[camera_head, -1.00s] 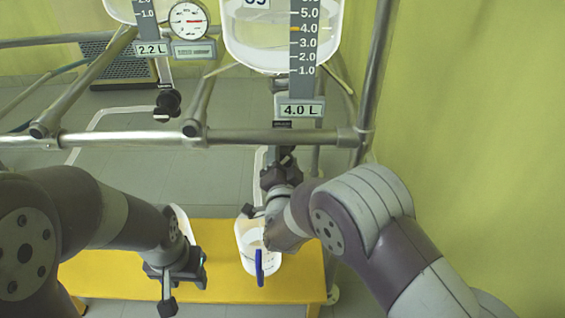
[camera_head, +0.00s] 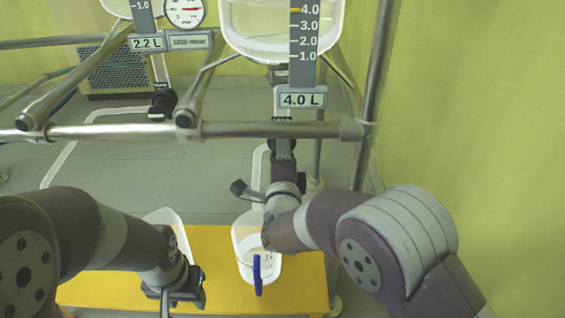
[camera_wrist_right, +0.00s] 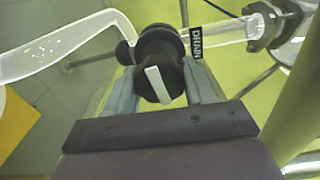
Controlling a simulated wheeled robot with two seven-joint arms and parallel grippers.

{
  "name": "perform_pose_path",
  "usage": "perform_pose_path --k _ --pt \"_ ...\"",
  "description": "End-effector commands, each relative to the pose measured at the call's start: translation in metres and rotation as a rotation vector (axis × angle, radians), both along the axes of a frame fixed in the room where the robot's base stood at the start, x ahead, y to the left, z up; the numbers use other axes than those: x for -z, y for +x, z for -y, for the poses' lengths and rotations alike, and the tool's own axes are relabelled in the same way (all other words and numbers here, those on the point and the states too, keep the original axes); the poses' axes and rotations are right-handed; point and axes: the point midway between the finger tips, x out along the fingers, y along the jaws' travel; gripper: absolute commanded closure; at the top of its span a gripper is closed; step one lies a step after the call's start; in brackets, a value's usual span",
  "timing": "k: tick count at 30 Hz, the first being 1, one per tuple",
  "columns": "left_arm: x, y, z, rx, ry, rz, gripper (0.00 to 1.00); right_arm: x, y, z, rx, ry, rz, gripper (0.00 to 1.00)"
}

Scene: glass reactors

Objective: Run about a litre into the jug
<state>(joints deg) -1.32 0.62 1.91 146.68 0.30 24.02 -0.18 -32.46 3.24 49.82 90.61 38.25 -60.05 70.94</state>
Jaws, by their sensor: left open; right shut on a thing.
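The clear jug (camera_head: 240,240) with a blue handle (camera_head: 257,275) stands upright on the yellow bench. Whether it holds liquid is hard to tell. Above it hangs a glass vessel (camera_head: 268,25) with clear liquid, a scale and a "4.0 L" display (camera_head: 303,98). My right gripper (camera_wrist_right: 163,88) is shut on the black drain valve knob (camera_wrist_right: 158,62) below this vessel. The knob's white bar (camera_wrist_right: 158,84) stands steep, slightly tilted, across the tube line. A clear spout (camera_wrist_right: 60,50) leads left from the valve. My left gripper (camera_head: 176,292) is open and empty, left of the jug.
A second vessel's "2.2 L" display (camera_head: 147,44), a dial gauge (camera_head: 184,10) and a black valve (camera_head: 162,103) are at left. Another clear container (camera_head: 165,217) is partly behind my left arm. A metal rail (camera_head: 250,130) crosses above the yellow bench (camera_head: 310,265).

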Motion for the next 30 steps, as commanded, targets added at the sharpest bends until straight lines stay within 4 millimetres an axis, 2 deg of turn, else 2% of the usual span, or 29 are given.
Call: perform_pose_path --k 5,20,21,23,30 --pt "0.0057 0.0000 0.0000 0.000 0.000 0.000 0.52 0.0027 -0.0004 0.0006 0.002 0.043 -0.004 0.77" --pt "0.0064 0.0000 0.0000 0.000 0.000 0.000 0.52 0.0021 -0.0004 0.0007 0.002 0.061 -0.005 0.77" --pt "0.0064 0.0000 0.0000 0.000 0.000 0.000 0.52 0.0022 -0.0004 0.0007 0.002 0.061 -0.005 0.43" --pt "0.0064 0.0000 0.0000 0.000 0.000 0.000 0.52 0.0021 -0.0004 0.0006 0.002 0.061 -0.005 0.23" --pt "0.0063 0.0000 0.0000 0.000 0.000 0.000 0.52 0.0010 -0.0002 0.0004 0.001 0.061 -0.002 0.22"
